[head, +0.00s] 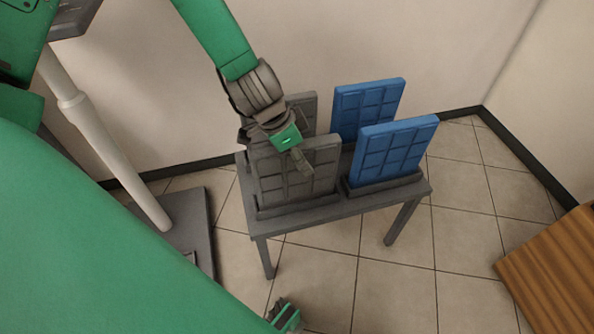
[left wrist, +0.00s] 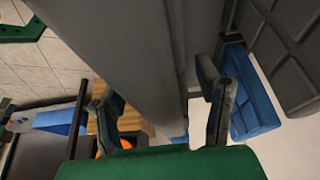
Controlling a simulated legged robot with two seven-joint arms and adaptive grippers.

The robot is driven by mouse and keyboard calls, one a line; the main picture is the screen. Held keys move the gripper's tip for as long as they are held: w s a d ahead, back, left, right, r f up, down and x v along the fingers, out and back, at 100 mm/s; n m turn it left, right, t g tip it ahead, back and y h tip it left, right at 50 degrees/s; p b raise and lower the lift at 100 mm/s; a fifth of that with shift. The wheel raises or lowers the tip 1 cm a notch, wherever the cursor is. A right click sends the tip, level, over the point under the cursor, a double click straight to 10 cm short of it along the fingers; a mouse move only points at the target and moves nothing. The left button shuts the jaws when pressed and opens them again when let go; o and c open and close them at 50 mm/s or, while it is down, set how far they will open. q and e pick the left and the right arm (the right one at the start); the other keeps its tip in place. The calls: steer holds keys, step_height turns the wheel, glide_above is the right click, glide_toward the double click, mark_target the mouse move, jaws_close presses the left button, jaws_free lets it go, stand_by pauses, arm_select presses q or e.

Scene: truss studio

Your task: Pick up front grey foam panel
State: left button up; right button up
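The front grey foam panel (head: 305,172) stands upright in a base on a small grey table (head: 345,207), its gridded face showing in the head view. My left gripper (head: 293,150) is at its top edge, one finger in front of its face. In the left wrist view, the grey panel (left wrist: 125,60) lies between the two spread fingers of my left gripper (left wrist: 162,108); firm contact on both sides does not show. The back grey panel (head: 304,108) stands behind, partly hidden by my arm. Part of my right gripper (head: 285,317) shows at the bottom edge; its fingers are unclear.
Two blue panels, a back one (head: 366,108) and a front one (head: 393,152), stand on the table's right half. A wooden surface (head: 556,275) is at the lower right. Walls close off the back and right. Tiled floor (head: 400,280) is clear in front of the table.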

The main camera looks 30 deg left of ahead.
arm_select(q)
steer(key=shift+a, duration=0.2)
jaws_close()
steer(key=shift+d, duration=0.1)
